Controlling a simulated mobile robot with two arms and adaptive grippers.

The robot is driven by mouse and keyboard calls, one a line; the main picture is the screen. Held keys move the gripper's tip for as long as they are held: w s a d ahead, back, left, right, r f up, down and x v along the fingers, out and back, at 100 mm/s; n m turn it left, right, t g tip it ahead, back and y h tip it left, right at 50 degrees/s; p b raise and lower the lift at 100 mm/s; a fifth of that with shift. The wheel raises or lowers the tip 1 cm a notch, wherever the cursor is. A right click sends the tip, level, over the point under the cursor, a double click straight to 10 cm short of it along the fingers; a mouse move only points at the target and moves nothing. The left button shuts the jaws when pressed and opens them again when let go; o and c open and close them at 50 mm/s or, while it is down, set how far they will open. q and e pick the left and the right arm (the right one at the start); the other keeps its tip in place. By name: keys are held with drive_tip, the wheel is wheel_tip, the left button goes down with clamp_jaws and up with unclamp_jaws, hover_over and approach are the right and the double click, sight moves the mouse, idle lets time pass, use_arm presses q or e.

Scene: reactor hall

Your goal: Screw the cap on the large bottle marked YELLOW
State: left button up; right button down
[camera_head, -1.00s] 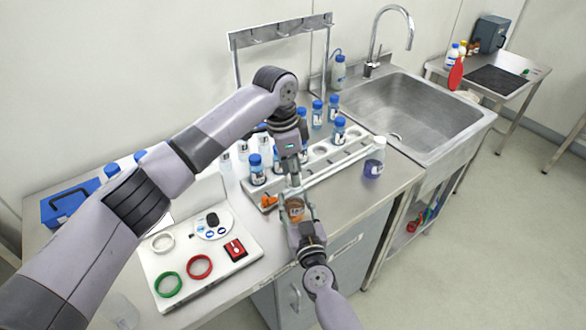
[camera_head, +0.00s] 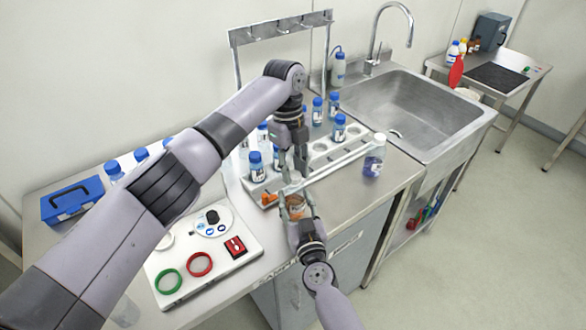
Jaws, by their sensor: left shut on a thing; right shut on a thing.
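A bottle with orange-brown contents (camera_head: 296,208) is at the front edge of the bench. My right gripper (camera_head: 296,200) comes up from below and is shut on this bottle, which looks roughly upright. Its label is too small to read. My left gripper (camera_head: 292,178) points down right above the bottle's mouth. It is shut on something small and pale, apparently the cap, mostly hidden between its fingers. I cannot tell whether the cap touches the bottle's neck.
A white rack (camera_head: 325,160) with several blue-capped bottles stands behind the grippers. A bottle with purple contents (camera_head: 374,160) is at its right end. A white board (camera_head: 215,262) with coloured rings lies at the left front, a blue case (camera_head: 72,200) farther left. The sink (camera_head: 410,115) is right.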

use_arm(q)
drive_tip(key=m+y, duration=0.1)
drive_tip(key=m, duration=0.5)
drive_tip(key=shift+d, duration=0.1)
drive_tip(key=m, duration=0.3)
drive_tip(key=shift+m, duration=0.4)
drive_tip(key=m, duration=0.3)
drive_tip(key=shift+m+y, duration=0.3)
drive_tip(key=shift+y, duration=0.1)
drive_tip(key=o, duration=0.7)
drive_tip(key=shift+c, duration=0.2)
drive_tip(key=shift+r, duration=2.25)
